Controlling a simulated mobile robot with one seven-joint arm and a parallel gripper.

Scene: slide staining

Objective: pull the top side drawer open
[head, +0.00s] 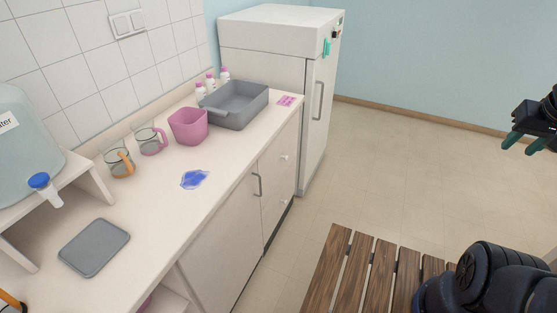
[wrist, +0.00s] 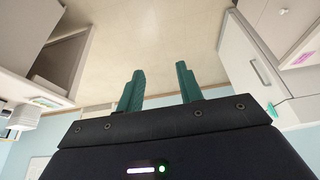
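The counter's white front (head: 275,180) has a column of drawers at its far end. The upper drawer there has a small pale knob (head: 284,157), and a second knob (head: 284,202) sits lower down. The upper drawer looks flush with the front. My gripper (head: 524,142) hangs at the far right of the head view, well away from the drawers over open floor. In the wrist view its two green fingers (wrist: 160,88) are apart with nothing between them. A small knob (wrist: 283,11) on a white front shows at the wrist view's upper right.
A tall white cabinet (head: 317,100) with a long handle stands beyond the counter. A grey basin (head: 235,104), pink container (head: 188,126), mugs and bottles stand on the countertop. A slatted wooden platform (head: 365,270) lies before the counter. The floor (head: 400,160) between is clear.

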